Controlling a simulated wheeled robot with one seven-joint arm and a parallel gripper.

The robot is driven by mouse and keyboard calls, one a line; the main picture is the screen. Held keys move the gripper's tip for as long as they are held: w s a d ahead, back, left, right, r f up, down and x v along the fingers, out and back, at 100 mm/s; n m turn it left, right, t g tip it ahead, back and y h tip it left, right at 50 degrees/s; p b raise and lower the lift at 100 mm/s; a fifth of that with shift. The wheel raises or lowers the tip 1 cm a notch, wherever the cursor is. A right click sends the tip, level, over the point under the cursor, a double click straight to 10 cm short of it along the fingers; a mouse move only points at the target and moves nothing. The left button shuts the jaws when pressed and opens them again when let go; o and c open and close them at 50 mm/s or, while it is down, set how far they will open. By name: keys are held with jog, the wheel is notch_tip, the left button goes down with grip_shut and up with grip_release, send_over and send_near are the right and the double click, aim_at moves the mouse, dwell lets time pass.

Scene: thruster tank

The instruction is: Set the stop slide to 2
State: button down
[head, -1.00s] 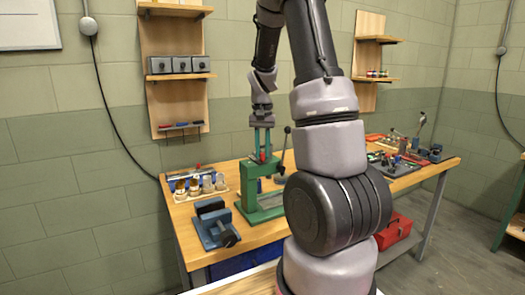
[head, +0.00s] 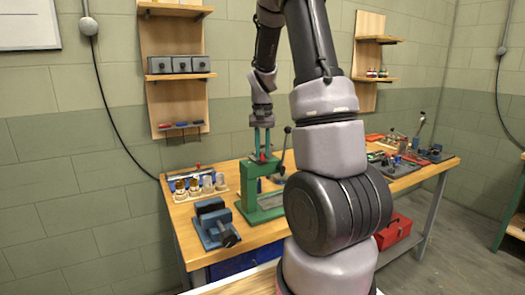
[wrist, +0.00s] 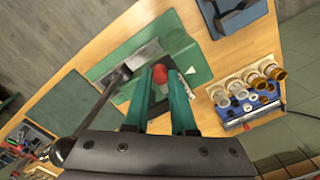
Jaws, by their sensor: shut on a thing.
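A green press (head: 252,195) stands on the workbench. In the wrist view its green base (wrist: 165,52) and its lever (wrist: 95,110) with a dark round knob show. My gripper (head: 262,157) is at the top of the press and points down. In the wrist view my gripper (wrist: 164,85) has its two teal fingers close around a red knob (wrist: 160,73), which I take to be the stop slide's. The slide's scale and numbers cannot be read in either view.
A blue vise (head: 213,222) sits at the bench's front left. A wooden rack with several cups (head: 207,186) stands left of the press. The lever (head: 285,145) rises right of my gripper. More tools (head: 405,160) lie at the bench's right end.

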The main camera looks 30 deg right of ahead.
jog(key=shift+s, duration=0.95)
jog(key=c, duration=0.7)
grip_release()
jog(key=shift+c, duration=0.2)
notch_tip(320, 180, up, 11)
jog(key=s+a+r+n+t+y, duration=0.1)
jog(key=s+a+r+t, duration=0.2)
jog(key=s+a, duration=0.4)
jog(key=s+a+r+n+t+y, duration=0.1)
jog(key=s+a+r+t, duration=0.3)
jog(key=s, duration=0.7)
notch_tip(320, 180, up, 3)
jog(key=a+n, duration=0.1)
jog(key=a, duration=0.1)
jog(key=shift+s+a+f, duration=0.2)
jog(key=shift+s+a, duration=0.05)
jog(key=shift+a, duration=0.1)
